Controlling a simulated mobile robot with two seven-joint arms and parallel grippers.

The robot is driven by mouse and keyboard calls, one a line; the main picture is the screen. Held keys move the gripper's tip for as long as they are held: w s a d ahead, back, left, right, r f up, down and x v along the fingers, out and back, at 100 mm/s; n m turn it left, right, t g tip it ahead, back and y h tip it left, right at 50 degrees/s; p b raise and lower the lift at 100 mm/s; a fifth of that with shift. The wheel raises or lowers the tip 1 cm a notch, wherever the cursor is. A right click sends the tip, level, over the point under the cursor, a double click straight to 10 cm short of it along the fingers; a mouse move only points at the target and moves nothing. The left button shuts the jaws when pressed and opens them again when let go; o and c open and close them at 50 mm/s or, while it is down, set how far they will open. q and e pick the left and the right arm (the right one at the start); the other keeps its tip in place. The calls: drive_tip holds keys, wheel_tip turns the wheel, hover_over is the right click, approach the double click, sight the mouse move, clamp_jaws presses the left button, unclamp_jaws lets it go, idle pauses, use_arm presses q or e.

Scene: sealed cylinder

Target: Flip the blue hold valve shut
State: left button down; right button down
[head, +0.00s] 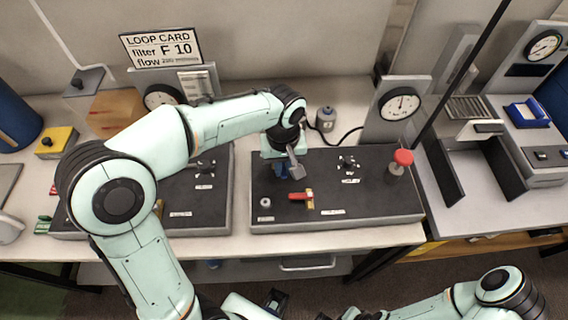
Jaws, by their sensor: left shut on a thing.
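The blue hold valve (281,171) is on the back left part of the right-hand dark panel (385,207). Only a small blue part shows; my left gripper hides the rest, so its handle angle cannot be read. My left gripper (289,168) reaches down over it from above and is shut on the blue valve. My right arm lies low along the bottom edge of the view, and its fingers cannot be made out clearly.
On the same panel are a red-handled brass valve (302,197), a black knob (347,163), a red-topped knob (402,158) and a small metal fitting (265,203). A gauge (399,104) stands behind. My left arm covers much of the left-hand panel (205,208).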

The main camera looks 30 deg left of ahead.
sight(283, 170)
use_arm(q)
drive_tip(key=shift+a+m, duration=0.1)
drive_tip(key=shift+m, duration=0.4)
drive_tip(key=c, duration=1.1)
unclamp_jaws()
drive_tip(key=shift+s, duration=0.1)
drive_tip(key=shift+r, duration=0.15)
use_arm(e)
drive_tip(key=shift+r, duration=0.1)
use_arm(q)
wheel_tip(283, 170, up, 13)
drive_tip(key=p, duration=0.2)
use_arm(e)
drive_tip(key=w+r, duration=0.1)
drive_tip(key=r, duration=0.1)
drive_tip(key=shift+w+r, duration=0.3)
drive_tip(key=shift+w, duration=0.05)
drive_tip(key=shift+s, duration=0.15)
